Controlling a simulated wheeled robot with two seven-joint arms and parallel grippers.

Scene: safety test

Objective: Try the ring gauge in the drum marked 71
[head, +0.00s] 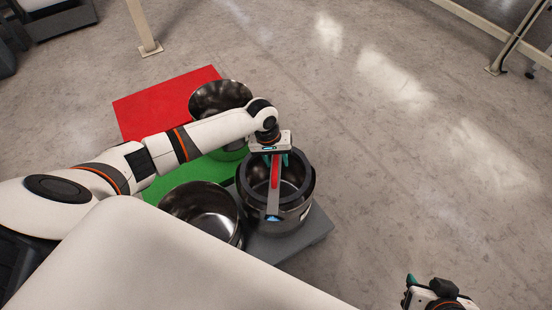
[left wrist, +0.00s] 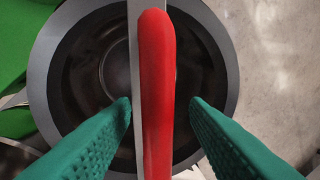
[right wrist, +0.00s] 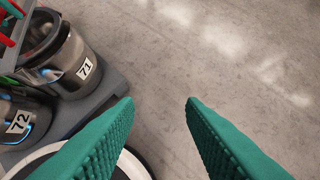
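The ring gauge (head: 309,181) is a dark grey ring with a flat grey bar and a red handle (head: 275,171) across it. It lies level at the mouth of a shiny steel drum (head: 280,216); I cannot tell whether it rests on the rim. The right wrist view shows this drum (right wrist: 77,75) with the label 71. My left gripper (left wrist: 160,103) is over the gauge, its teal fingers apart on either side of the red handle, with a clear gap on the right. My right gripper (right wrist: 160,104) is open and empty, away to the right of the drums.
A drum marked 72 (right wrist: 18,120) stands beside drum 71 on a grey platform (head: 304,238). Another steel drum (head: 218,95) stands behind, by the red panel (head: 160,98) and green panel (head: 193,174). The floor to the right is clear.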

